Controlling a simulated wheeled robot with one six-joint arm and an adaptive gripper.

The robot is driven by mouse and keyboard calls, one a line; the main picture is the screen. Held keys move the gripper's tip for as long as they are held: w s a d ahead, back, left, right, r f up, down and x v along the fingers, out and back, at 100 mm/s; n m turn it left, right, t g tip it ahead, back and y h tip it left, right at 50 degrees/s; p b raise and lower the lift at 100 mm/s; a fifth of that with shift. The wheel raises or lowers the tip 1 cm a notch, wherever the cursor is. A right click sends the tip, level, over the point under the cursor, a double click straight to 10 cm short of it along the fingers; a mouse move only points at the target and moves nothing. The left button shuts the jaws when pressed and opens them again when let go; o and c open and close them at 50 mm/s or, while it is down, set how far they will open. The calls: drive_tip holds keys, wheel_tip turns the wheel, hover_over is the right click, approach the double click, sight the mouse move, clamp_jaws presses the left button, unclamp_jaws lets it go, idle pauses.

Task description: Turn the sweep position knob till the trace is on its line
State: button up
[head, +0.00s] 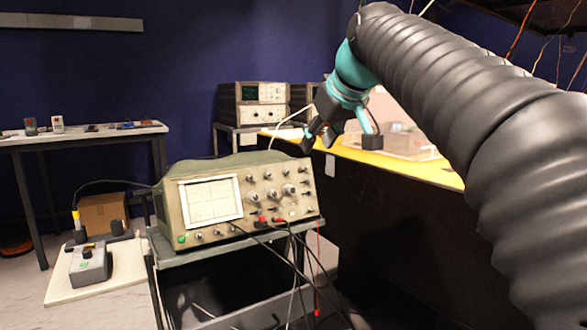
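The oscilloscope (240,200) stands on a cart, with its front panel facing me. Its lit screen (211,200) shows a faint grid; the trace is too small to make out. Several knobs (271,195) sit right of the screen, and a row of smaller ones runs below it. The labels are unreadable, so I cannot tell which is the sweep position knob. My gripper (319,143) is above and right of the oscilloscope in the picture, apart from the knobs. Its dark fingers look spread, with nothing seen between them.
Cables (290,250) hang from the oscilloscope's front over the cart (235,240). A black bench with a yellow top edge (400,165) stands at right. A white-topped table (90,135) stands at left. A grey box (90,264) lies on a board on the floor.

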drive_tip(key=w+a+r, duration=0.1)
drive_tip(key=b, duration=0.2)
approach(288, 171)
drive_tip(key=shift+n, duration=0.4)
drive_tip(key=x, duration=0.7)
drive_tip(key=shift+w+a+f, duration=0.1)
drive_tip(key=shift+w+f, duration=0.1)
drive_tip(key=shift+f, duration=0.15)
clamp_jaws()
